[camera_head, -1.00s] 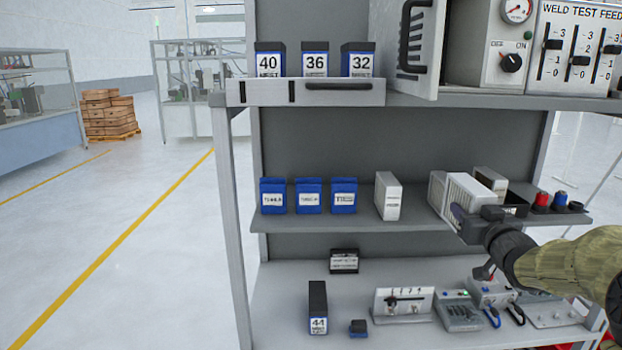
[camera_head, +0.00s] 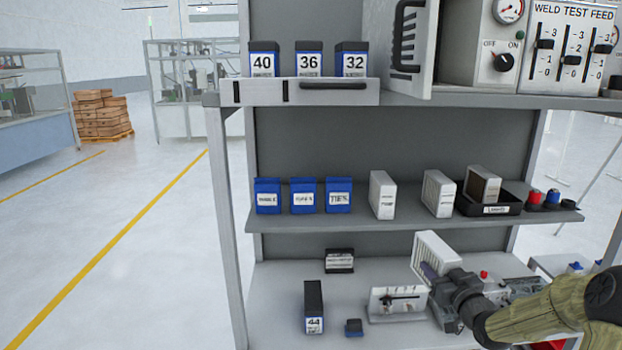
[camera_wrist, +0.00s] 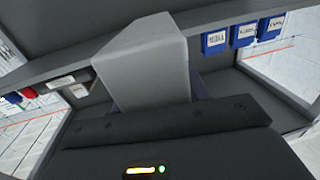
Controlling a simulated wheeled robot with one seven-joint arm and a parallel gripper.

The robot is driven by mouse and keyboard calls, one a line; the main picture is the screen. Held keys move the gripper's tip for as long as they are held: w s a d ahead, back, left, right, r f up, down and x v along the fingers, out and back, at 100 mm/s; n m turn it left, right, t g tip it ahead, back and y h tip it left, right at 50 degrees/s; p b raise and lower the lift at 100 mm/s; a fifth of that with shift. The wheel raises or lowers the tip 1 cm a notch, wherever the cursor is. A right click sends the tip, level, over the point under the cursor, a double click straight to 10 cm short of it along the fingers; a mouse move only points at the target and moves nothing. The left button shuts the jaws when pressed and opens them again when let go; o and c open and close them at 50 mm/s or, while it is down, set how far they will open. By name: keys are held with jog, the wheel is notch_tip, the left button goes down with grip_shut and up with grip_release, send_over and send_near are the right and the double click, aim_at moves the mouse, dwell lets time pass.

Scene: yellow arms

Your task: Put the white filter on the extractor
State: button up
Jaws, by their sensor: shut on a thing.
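My gripper (camera_head: 432,277) is shut on a white filter (camera_head: 436,253) with a ribbed face. It holds the filter tilted, in front of the gap between the middle and lower shelves. A light grey cabinet (camera_head: 466,45) on the top shelf has a gauge, an OFF/ON knob and an open door (camera_head: 408,50). It may be the extractor, but I see no label saying so.
Two more white filters (camera_head: 382,195) (camera_head: 438,194) stand on the middle shelf (camera_head: 400,226). A brownish-faced filter (camera_head: 484,184) stands in a black tray (camera_head: 508,199). Blue boxes (camera_head: 303,196) are to the left. Below my gripper are a small panel (camera_head: 398,304) and other devices.

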jog(key=s+a+f, duration=0.1)
jog(key=a+f, duration=0.2)
jog(key=f, duration=0.5)
jog(key=s+a+f, duration=0.1)
jog(key=a+f, duration=0.2)
jog(key=f, duration=0.5)
jog(key=s+a+f+m+h, duration=0.1)
jog(key=s+a+f, duration=0.4)
jog(key=f, duration=0.4)
jog(key=s+a+f+m+h, duration=0.1)
jog(key=s+a+f+h, duration=0.1)
jog(key=s+a+f, duration=0.3)
jog(key=s+f, duration=0.3)
jog(key=f, duration=0.2)
jog(key=shift+s+a, duration=0.2)
jog(key=shift+s, duration=0.1)
jog(key=shift+d, duration=0.1)
jog(key=shift+s+a, duration=0.15)
jog(key=shift+a, duration=0.25)
jog(key=shift+w, duration=0.2)
